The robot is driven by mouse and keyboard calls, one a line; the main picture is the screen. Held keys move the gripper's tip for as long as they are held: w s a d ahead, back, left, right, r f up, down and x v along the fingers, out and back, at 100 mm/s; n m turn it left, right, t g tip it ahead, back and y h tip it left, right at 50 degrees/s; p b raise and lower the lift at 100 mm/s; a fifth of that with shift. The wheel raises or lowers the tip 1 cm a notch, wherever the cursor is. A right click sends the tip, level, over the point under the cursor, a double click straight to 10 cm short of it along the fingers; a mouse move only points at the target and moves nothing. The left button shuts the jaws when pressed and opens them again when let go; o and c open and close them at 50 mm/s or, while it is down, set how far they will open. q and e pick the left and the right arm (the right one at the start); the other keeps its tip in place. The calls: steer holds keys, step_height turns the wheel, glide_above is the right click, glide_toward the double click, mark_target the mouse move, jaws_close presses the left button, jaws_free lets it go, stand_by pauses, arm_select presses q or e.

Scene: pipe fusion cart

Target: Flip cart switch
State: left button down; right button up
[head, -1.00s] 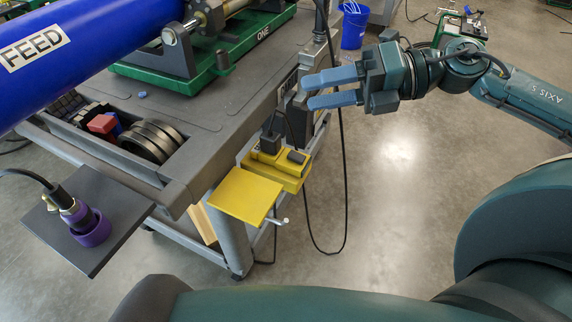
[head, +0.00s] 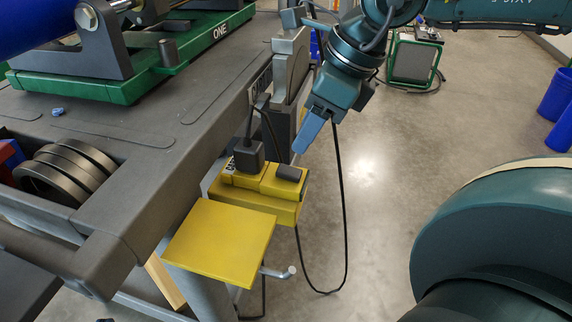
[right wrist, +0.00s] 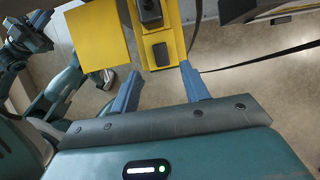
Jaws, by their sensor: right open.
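The cart switch is a dark rocker (head: 290,173) on top of a yellow power box (head: 258,202) at the cart's side. A black plug (head: 247,156) sits in the same box. In the right wrist view the switch (right wrist: 161,54) shows just beyond and between my fingertips. My right gripper (head: 306,138) points down beside the switch, open and empty; I cannot tell whether a fingertip touches it. In the right wrist view its two blue fingers (right wrist: 160,82) are spread apart. My left gripper (right wrist: 30,33) appears small at the upper left there; its jaw state is unclear.
A yellow plate (head: 220,242) juts out in front of the box, with a small metal lever (head: 280,272) below it. A black cable (head: 345,230) hangs in a loop to the right. The grey cart top (head: 150,135) lies left.

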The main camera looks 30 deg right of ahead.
mark_target(283, 169)
steer(key=b+x, duration=0.2)
steer(key=x, duration=0.5)
arm_select(q)
steer(key=shift+s+d+m+t+h, duration=0.2)
steer(key=shift+d+m+t+h, duration=0.35)
steer(key=shift+m+t+h, duration=0.25)
arm_select(e)
steer(key=shift+x, duration=0.8)
